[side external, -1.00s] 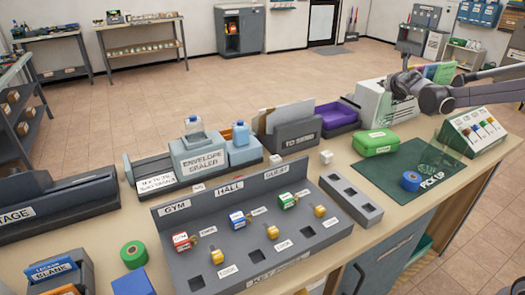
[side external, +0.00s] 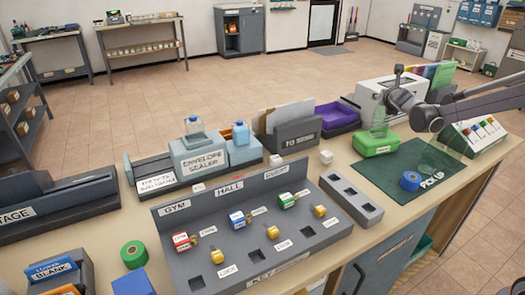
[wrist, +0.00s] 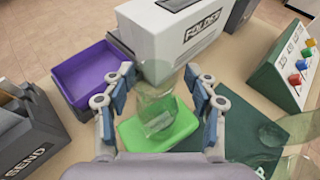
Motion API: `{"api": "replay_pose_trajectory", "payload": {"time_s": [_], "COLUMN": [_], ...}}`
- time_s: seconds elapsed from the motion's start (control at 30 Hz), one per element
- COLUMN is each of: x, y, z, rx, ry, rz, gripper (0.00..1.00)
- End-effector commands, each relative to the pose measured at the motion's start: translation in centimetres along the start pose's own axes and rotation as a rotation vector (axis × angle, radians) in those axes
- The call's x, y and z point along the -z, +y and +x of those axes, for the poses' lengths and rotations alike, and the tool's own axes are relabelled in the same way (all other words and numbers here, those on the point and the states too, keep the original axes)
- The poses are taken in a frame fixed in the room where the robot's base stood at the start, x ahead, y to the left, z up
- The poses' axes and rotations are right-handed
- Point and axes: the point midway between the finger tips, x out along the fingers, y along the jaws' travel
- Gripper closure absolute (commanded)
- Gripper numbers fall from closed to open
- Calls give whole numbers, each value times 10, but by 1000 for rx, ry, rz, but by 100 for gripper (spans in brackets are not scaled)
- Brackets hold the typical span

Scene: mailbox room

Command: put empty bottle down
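The empty bottle (wrist: 155,100) is clear and faintly green. It stands out against the green box behind it in the wrist view.
A white folder machine (wrist: 180,35) and a purple tray (wrist: 90,75) are close behind. A button panel (side external: 472,132) is at the right.

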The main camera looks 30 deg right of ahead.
Motion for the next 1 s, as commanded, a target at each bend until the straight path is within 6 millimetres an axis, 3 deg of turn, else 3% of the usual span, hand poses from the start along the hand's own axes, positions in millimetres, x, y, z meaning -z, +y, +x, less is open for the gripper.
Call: {"api": "replay_pose_trajectory", "payload": {"time_s": [0.33, 0.47, 1.0], "x": [-2, -2, -2], "y": [0, 0, 0], "z": [-1, -10, -94], "rx": [0, -1, -2], "ry": [0, 0, 0], "rz": [0, 0, -1], "gripper": [36, 36, 36]}}
